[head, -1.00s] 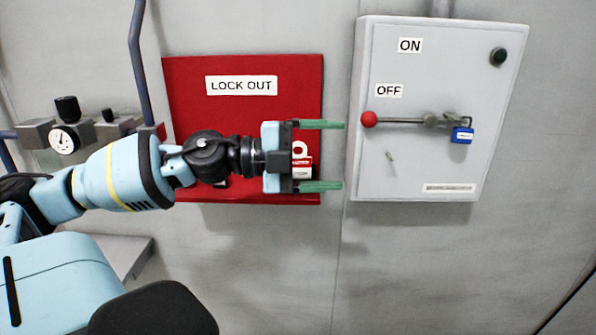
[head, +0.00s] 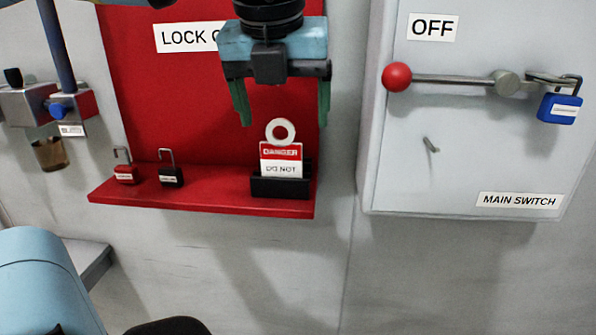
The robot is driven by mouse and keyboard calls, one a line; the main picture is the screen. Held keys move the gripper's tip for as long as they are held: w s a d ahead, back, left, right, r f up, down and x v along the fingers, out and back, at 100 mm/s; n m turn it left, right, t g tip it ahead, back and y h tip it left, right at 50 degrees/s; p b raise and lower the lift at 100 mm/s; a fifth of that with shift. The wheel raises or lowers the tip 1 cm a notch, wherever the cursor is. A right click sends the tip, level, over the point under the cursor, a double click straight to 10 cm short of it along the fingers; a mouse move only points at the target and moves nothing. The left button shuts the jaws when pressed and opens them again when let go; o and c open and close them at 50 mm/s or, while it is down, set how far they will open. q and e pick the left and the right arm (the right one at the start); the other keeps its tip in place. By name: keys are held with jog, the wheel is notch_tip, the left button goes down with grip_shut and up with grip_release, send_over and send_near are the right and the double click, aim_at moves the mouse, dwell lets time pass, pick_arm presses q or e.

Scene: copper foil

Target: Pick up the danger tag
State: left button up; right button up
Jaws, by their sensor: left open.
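The danger tag (head: 281,157) is a red and white card with a white ring at its top. It stands upright in a black holder (head: 281,187) at the right end of the red lockout board's shelf (head: 215,202). My left gripper (head: 283,112) is open and points down, with its two green fingers above the tag and to either side of its ring. It looks empty. Whether the fingertips are level in depth with the tag I cannot tell. My right gripper is not in view.
A red padlock (head: 125,173) and a black padlock (head: 170,174) stand on the shelf to the left. The grey switch box (head: 400,190) is to the right, its red-knobbed lever (head: 440,79) at OFF with a blue padlock (head: 558,108). Wall below the shelf is bare.

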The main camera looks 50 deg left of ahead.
aim_at(281, 149)
pick_arm(q)
jog(key=shift+w+a+f, duration=0.1)
jog(key=shift+f, duration=0.3)
jog(key=shift+x, duration=0.9)
jog(key=shift+a+f, duration=0.15)
jog(key=shift+f, duration=0.05)
jog(key=x, duration=0.4)
jog(key=shift+s+a+p, duration=0.2)
jog(key=shift+s+p, duration=0.1)
jog(key=shift+s, duration=0.1)
jog(key=shift+w+a+f, duration=0.15)
jog(key=shift+w+f, duration=0.05)
jog(key=shift+f, duration=0.35)
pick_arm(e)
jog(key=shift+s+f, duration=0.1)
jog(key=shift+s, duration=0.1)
pick_arm(q)
jog(key=shift+c, duration=0.4)
